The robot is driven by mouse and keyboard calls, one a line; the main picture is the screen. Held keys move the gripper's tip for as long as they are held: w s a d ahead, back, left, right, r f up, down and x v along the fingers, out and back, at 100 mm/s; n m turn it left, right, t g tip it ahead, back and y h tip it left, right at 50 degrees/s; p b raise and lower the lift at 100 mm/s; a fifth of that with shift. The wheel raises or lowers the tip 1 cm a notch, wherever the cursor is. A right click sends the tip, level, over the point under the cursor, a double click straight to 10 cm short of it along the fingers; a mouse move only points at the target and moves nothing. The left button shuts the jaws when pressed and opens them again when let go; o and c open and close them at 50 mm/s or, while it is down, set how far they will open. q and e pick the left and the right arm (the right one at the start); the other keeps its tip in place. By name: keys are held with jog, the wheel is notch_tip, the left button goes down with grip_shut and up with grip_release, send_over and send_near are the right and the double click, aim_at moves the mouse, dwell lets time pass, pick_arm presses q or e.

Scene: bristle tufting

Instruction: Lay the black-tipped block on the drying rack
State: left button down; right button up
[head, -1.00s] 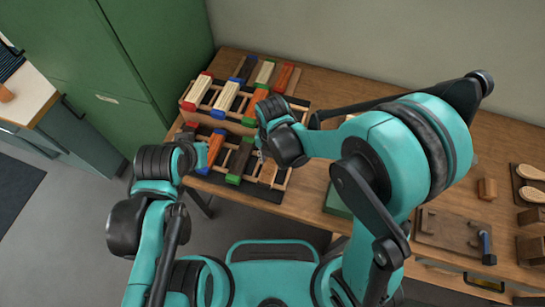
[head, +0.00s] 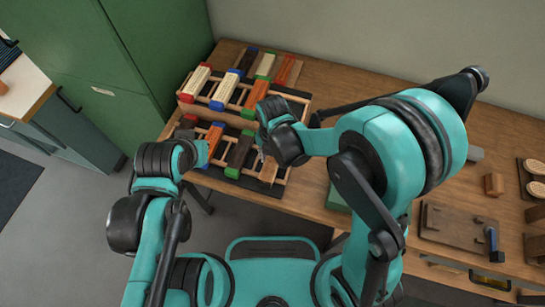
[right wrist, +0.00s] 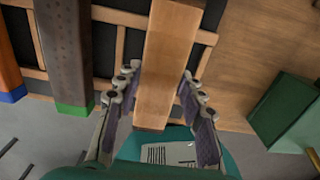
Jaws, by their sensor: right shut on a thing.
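My right gripper (right wrist: 160,105) has its two fingers on either side of a plain tan wooden block (right wrist: 168,60) and is shut on it. The block lies at the right end of the front row of the slatted drying rack (right wrist: 108,14), lengthwise like its neighbours. In the head view the right gripper (head: 266,148) hides part of this block (head: 268,170). My left gripper (head: 200,153) is by the rack's front left; its fingers are not clear.
Several blocks with coloured tips fill the rack, such as a green-tipped dark one (head: 240,152) just left of the held block. A green box (head: 337,200) stands right of the rack. A brown board (head: 455,225) and small wooden blocks (head: 493,184) are further right.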

jog(key=shift+f+b, duration=0.4)
jog(key=shift+f, duration=0.05)
jog(key=o, duration=1.7)
jog(key=shift+o, duration=0.2)
jog(key=shift+r, duration=0.1)
jog(key=shift+r+p, duration=2.7)
jog(key=shift+r, duration=0.8)
